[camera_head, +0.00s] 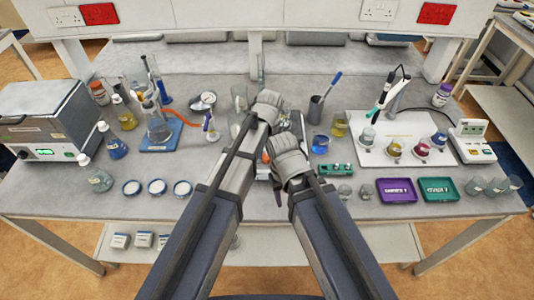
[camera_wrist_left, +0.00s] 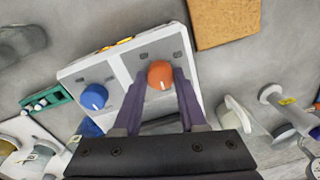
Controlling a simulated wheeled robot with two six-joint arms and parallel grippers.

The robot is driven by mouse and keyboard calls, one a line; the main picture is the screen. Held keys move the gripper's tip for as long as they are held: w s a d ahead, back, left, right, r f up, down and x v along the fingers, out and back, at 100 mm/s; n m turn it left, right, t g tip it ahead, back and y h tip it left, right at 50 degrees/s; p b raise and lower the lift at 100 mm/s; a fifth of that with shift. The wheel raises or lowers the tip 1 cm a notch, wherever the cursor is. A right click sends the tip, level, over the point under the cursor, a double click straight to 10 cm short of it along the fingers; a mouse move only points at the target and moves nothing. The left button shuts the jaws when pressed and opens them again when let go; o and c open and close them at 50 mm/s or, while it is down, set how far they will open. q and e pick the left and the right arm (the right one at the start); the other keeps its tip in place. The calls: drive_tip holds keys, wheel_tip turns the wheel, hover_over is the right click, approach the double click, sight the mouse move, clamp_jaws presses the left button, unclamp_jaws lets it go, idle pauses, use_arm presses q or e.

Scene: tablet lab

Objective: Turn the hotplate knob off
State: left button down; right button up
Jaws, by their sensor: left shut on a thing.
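The hotplate's white front panel (camera_wrist_left: 120,62) shows in the left wrist view with an orange knob (camera_wrist_left: 160,75) and a blue knob (camera_wrist_left: 94,97). Each knob has a white pointer line. My left gripper (camera_wrist_left: 158,82) is shut on the orange knob, one purple finger at each side. In the head view a bit of orange (camera_head: 265,157) shows between my arms, and my arms hide most of the hotplate. My left fingers are hard to make out there.
Blue (camera_head: 320,143) and yellow (camera_head: 340,126) beakers stand close by. A flask (camera_head: 157,125) and several bottles stand left.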

use_arm(q)
drive_tip(key=shift+n, duration=0.4)
drive_tip(key=shift+c, duration=2.3)
unclamp_jaws()
drive_tip(key=shift+r, duration=0.15)
wheel_tip(320, 180, up, 8)
drive_tip(key=p, duration=0.8)
drive_tip(key=shift+d+f, duration=0.15)
drive_tip(key=shift+f, duration=0.05)
drive_tip(key=shift+f, duration=0.1)
